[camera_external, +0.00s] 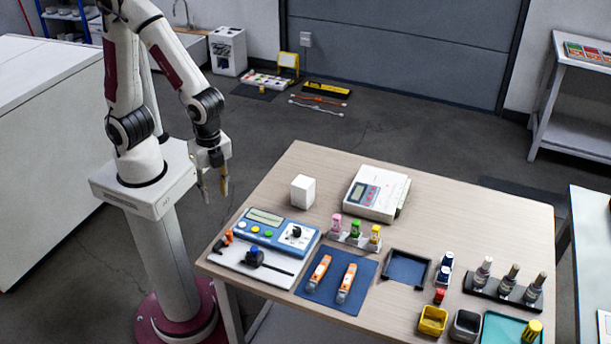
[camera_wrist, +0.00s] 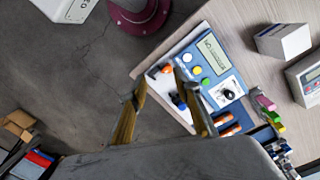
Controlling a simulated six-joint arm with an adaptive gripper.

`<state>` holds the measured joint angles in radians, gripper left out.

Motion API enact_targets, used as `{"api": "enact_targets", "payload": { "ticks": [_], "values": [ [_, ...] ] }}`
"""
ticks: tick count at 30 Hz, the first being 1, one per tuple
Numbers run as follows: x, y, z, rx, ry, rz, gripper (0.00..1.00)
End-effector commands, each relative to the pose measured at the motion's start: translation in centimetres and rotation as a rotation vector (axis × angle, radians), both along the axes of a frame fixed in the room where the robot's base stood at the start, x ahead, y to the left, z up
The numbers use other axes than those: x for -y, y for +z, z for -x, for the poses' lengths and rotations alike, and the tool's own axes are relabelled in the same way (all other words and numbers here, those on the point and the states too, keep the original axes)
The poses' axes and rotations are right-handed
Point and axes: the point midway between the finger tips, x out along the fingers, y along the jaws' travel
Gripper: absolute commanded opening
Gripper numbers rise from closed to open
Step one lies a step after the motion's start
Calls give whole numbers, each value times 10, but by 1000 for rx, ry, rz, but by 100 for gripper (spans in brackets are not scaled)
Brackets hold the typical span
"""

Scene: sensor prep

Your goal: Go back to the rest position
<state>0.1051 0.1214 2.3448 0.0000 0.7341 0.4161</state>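My gripper (camera_external: 213,187) hangs beside the left edge of the wooden table (camera_external: 463,203), above the floor and close to my own base. Its two yellowish fingers are apart with nothing between them; they also show spread in the wrist view (camera_wrist: 165,100). The fingers touch nothing that I can see. The blue meter box (camera_external: 270,233) lies on the table to the right of my gripper, and it shows beyond the fingers in the wrist view (camera_wrist: 212,68).
Near my side of the table are a white box (camera_external: 303,191), a white board (camera_external: 262,268) with a dark blue clamp and two orange tools (camera_external: 346,283) on a blue mat. Coloured bottles (camera_external: 355,230) and a printer-like device (camera_external: 376,193) stand beyond. A white cabinet (camera_external: 45,130) is at left.

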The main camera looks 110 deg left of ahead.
Motion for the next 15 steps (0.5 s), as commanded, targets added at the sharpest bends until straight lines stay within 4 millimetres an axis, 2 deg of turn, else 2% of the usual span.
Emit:
{"api": "enact_targets", "payload": {
  "ticks": [15],
  "values": [
    [-11, 61, 31, 110, 273, 9, 32]
  ]
}}
